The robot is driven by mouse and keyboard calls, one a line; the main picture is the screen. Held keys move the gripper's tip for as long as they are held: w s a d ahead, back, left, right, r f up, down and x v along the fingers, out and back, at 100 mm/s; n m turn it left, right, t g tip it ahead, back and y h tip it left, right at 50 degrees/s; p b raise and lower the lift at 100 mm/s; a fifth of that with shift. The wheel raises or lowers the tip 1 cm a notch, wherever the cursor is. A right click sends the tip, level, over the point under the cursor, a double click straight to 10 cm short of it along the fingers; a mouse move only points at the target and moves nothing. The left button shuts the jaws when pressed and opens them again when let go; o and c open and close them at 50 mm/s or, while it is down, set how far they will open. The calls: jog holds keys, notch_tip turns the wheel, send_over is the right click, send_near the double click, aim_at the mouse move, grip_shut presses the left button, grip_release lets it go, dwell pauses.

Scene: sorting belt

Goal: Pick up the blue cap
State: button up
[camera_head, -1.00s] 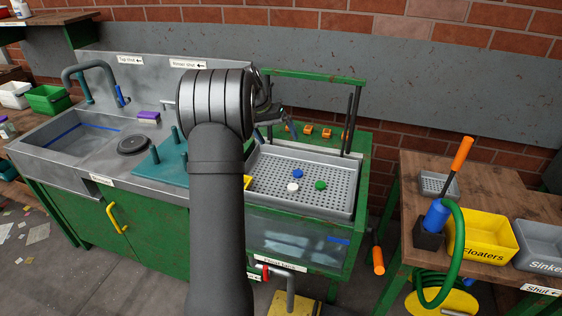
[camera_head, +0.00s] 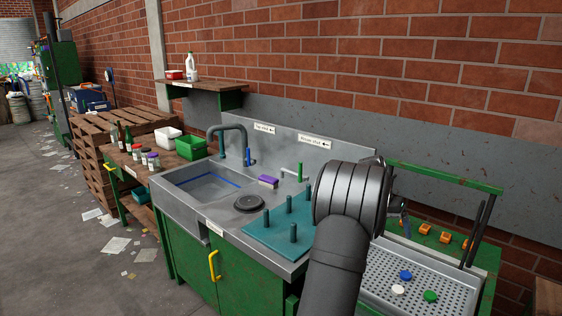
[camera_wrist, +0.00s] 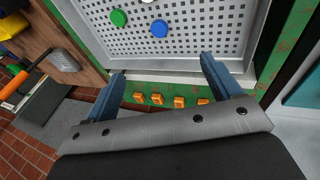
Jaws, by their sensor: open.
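The blue cap (camera_head: 405,275) lies on the perforated grey tray (camera_head: 383,292) at the right in the head view. In the wrist view the blue cap (camera_wrist: 159,29) shows near the tray's edge, beyond my fingertips. A green cap (camera_head: 430,296) and a white cap (camera_head: 398,291) lie close to it on the same tray. My gripper (camera_wrist: 163,66) is open and empty, its two blue fingers apart over the tray's rim, with the blue cap ahead of the gap and apart from both fingers. In the head view my arm hides most of the gripper.
Several orange knobs (camera_head: 445,237) sit on the green frame behind the tray, and a green bar (camera_head: 440,178) rises above it. A teal pegged board (camera_head: 275,235) and a sink (camera_head: 190,190) are to the left. The tray around the caps is mostly bare.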

jog(key=c, duration=0.4)
jog(key=m+t, duration=0.2)
jog(key=t, duration=0.2)
send_over(406, 274)
jog(key=s+a, duration=0.1)
jog(key=a, duration=0.1)
jog(key=shift+y, duration=0.3)
notch_tip(406, 274, down, 11)
jog(key=shift+a+r, duration=0.15)
jog(key=shift+s+x, duration=0.25)
jog(key=shift+x, duration=1.05)
jog(key=shift+s+x, duration=0.2)
jog(key=shift+x, duration=1.05)
